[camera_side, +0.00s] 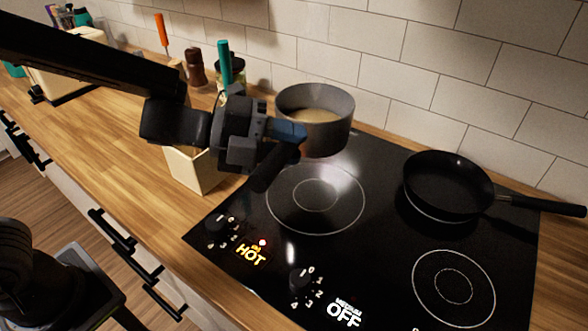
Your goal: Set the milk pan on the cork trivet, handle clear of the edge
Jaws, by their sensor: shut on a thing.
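The milk pan (334,134) is a grey metal pot with a pale liquid inside. It is held roughly upright, apparently above the back left part of the black hob. My gripper (287,137) is shut on the pan's handle at its left side. The gripper hides most of the handle, and a dark end (266,174) sticks out below the fingers. I cannot make out the cork trivet in this view.
A black frying pan (448,187) sits on the right of the hob, handle pointing right. The hob (385,245) shows HOT by the left knob and OFF by the other. A cream box (197,172) and several jars and utensils stand left. The wooden counter (125,135) is clear nearer left.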

